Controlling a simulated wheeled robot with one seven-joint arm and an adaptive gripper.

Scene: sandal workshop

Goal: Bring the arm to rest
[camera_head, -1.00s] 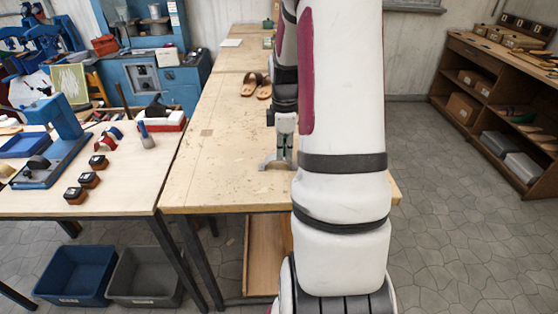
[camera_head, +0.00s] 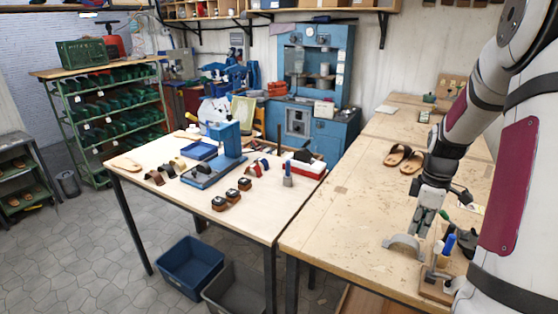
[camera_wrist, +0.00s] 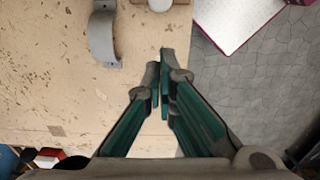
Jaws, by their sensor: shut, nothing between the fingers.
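My gripper (camera_head: 422,222) points down over the wooden bench (camera_head: 345,222) at the right of the head view. In the wrist view my gripper (camera_wrist: 163,72) has its green-sided fingers together at the tips, with nothing between them. It hangs close to a grey curved piece (camera_head: 403,244), which lies on the bench apart from the fingers in the wrist view (camera_wrist: 101,38). My arm is bent, with its white and maroon links filling the right side of the head view.
A pair of brown sandals (camera_head: 404,158) lies farther back on the bench. A wooden stand with blue and green-handled tools (camera_head: 436,284) is beside my arm. Bins (camera_head: 189,266) stand on the floor.

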